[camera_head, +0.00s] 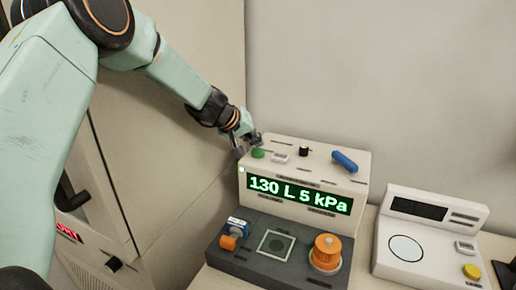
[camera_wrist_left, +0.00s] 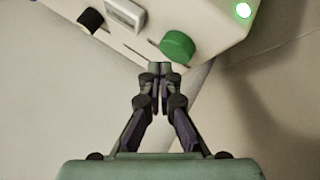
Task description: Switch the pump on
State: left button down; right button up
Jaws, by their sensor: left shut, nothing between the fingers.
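The pump is a cream box (camera_head: 330,160) on the bench, with a lit green display (camera_head: 299,194) reading "130 L 5 kPa". A round green button (camera_head: 258,153) is at the left end of its top; it also shows in the wrist view (camera_wrist_left: 177,46). My left gripper (camera_head: 245,143) is shut and empty beside the pump's left end. In the wrist view its fingertips (camera_wrist_left: 160,70) are close to the green button; I cannot tell whether they touch it. A small lamp (camera_wrist_left: 243,10) on the pump glows green. My right gripper is not in view.
The pump's top also has a small white switch (camera_head: 280,158), a black knob (camera_head: 305,151) and a blue handle (camera_head: 345,161). A dark unit (camera_head: 275,262) with orange knobs stands in front. A white scale-like device (camera_head: 425,245) is at the right. A beige cabinet (camera_head: 150,160) stands left.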

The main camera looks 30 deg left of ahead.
aim_at(256, 152)
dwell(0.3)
pick_arm(q)
notch_tip(256, 152, up, 5)
jog(key=p, duration=0.4)
jog(key=shift+r, duration=0.1)
dwell(0.9)
